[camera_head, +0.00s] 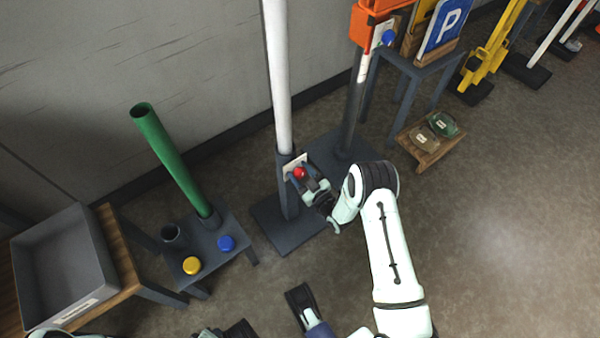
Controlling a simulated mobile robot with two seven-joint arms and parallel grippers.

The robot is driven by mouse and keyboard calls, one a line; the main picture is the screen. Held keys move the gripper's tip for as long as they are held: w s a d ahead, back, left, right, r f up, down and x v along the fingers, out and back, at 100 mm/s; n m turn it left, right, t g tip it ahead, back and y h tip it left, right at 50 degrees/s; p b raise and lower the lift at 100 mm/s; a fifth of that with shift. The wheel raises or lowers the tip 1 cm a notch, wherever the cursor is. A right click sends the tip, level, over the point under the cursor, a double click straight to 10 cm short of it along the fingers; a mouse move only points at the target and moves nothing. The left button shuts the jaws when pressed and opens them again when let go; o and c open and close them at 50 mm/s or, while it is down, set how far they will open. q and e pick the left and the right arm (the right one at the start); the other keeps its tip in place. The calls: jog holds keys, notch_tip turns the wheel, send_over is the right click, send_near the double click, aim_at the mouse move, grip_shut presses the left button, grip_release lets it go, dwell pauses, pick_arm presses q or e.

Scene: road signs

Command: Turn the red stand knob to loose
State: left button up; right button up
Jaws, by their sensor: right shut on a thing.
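The red knob (299,173) sits on the front of the dark collar of a stand. The stand holds an upright white pole (278,75) and has a dark flat base (268,226). A small pale label plate (289,162) is behind the knob; its marking is too small to read. My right gripper (305,180) is at the knob and shut on it, with its fingers around it. My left gripper (268,314) is low at the bottom edge, partly cut off, its dark fingers apart and empty, away from the stand.
A low table with a green tube (165,150), a yellow knob (191,265) and a blue knob (226,243) stands left. A grey bin (92,245) is at far left. An orange-topped stand (351,110) is behind right. A wooden tray (425,158) lies right.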

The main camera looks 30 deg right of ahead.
aim_at(302, 175)
jog(key=shift+n, duration=0.5)
jog(key=o, duration=1)
pick_arm(q)
jog(key=shift+r, duration=0.1)
pick_arm(e)
jog(key=shift+s, duration=0.1)
jog(key=s, duration=0.1)
jog(key=s+p, duration=0.1)
jog(key=s, duration=0.3)
jog(key=shift+s+d, duration=0.15)
jog(key=shift+d, duration=0.1)
pick_arm(q)
jog(key=shift+h, duration=0.3)
jog(key=r, duration=0.1)
jog(key=d+r+p, duration=0.1)
jog(key=r+p, duration=0.1)
jog(key=r, duration=0.1)
jog(key=shift+s+d, duration=0.15)
jog(key=shift+d, duration=0.25)
pick_arm(e)
jog(key=s, duration=0.8)
jog(key=shift+d, duration=0.25)
